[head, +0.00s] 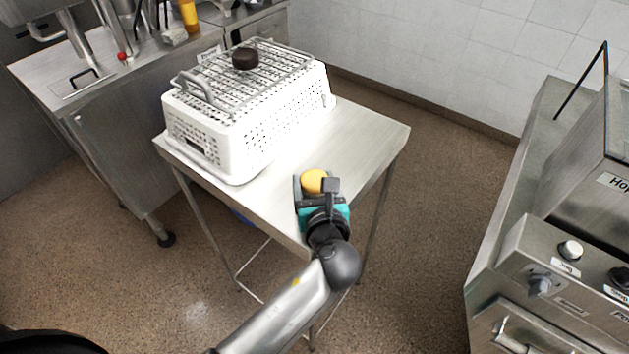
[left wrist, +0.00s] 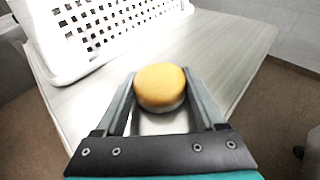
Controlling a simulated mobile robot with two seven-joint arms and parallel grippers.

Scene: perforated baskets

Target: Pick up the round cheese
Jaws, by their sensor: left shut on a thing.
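The round cheese (head: 314,181) is a small yellow-orange disc with a paler underside. In the head view it is at the front right part of the small steel table (head: 370,130). My left gripper (head: 316,187) reaches over the table's front edge and is shut on the cheese. In the left wrist view the cheese (left wrist: 160,86) sits between the two fingertips of the gripper (left wrist: 164,92), one finger on each side. I cannot tell whether the cheese touches the table top. My right gripper does not show.
A white perforated basket (head: 290,128) stands on the back left of the table. A wire rack (head: 275,67) with a dark round item (head: 245,58) lies on top of it. The table's right side is clear. A steel counter (head: 110,130) stands left, a cooking appliance (head: 560,275) right.

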